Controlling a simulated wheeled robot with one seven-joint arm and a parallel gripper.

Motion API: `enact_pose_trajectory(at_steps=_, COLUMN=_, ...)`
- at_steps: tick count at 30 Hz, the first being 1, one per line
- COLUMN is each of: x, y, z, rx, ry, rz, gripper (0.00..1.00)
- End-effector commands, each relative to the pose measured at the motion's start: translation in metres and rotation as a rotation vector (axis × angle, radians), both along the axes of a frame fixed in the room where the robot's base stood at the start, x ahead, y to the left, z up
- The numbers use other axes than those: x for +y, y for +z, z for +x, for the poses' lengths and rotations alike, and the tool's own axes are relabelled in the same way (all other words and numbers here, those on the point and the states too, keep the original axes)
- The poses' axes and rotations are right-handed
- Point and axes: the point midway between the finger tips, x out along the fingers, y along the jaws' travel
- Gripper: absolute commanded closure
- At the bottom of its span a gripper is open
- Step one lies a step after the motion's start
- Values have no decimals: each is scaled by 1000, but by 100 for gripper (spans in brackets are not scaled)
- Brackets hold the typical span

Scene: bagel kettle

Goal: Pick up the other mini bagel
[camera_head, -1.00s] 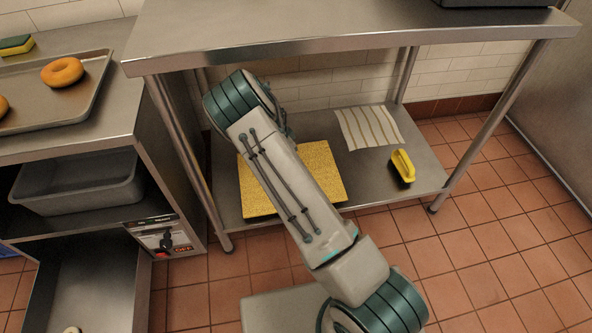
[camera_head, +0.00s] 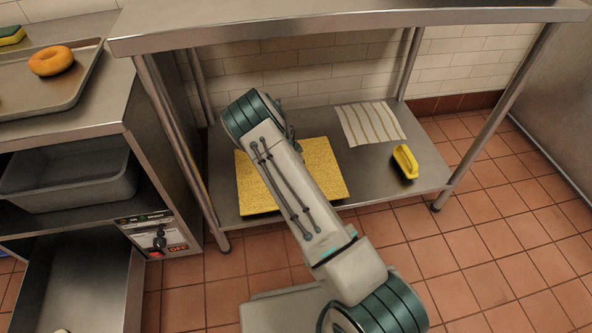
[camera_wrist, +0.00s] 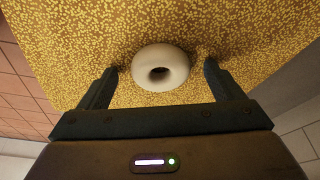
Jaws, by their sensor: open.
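A pale, uncooked-looking mini bagel (camera_wrist: 160,68) rests on a yellow speckled board in the wrist view. My gripper (camera_wrist: 160,72) is open, with one dark finger on each side of the bagel and a gap on both sides. The fingers do not touch it. In the head view the yellow board (camera_head: 325,172) lies on the lower shelf of the steel table; my arm covers its middle, and hides the gripper and the bagel. A golden bagel (camera_head: 50,61) sits on a metal tray (camera_head: 75,95) at the left.
The lower shelf (camera_head: 400,195) also holds a striped cloth (camera_head: 370,123) and a yellow-handled brush (camera_head: 405,160). The tabletop (camera_head: 330,20) overhangs the shelf, and legs stand at its corners. A grey bin (camera_head: 70,180) and a red-labelled control panel (camera_head: 158,237) are at the left.

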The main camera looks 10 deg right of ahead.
Motion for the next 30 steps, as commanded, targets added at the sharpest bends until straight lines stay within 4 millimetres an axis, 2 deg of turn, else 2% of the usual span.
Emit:
enact_pose_trajectory(at_steps=3, x=0, y=1, z=0, rx=-1, ry=0, rz=0, gripper=13)
enact_pose_trajectory(at_steps=4, x=0, y=2, z=0, rx=-1, ry=0, rz=0, gripper=18)
enact_pose_trajectory(at_steps=6, x=0, y=2, z=0, rx=-1, ry=0, rz=0, gripper=38)
enact_pose_trajectory(at_steps=9, x=0, y=2, z=0, rx=-1, ry=1, rz=0, gripper=60)
enact_pose_trajectory(at_steps=20, x=1, y=5, z=0, rx=-1, ry=0, rz=0, gripper=60)
enact_pose_trajectory(at_steps=26, x=1, y=26, z=1, rx=-3, ry=1, rz=1, gripper=60)
enact_pose_trajectory(at_steps=30, x=0, y=51, z=-3, rx=0, ry=0, rz=0, gripper=60)
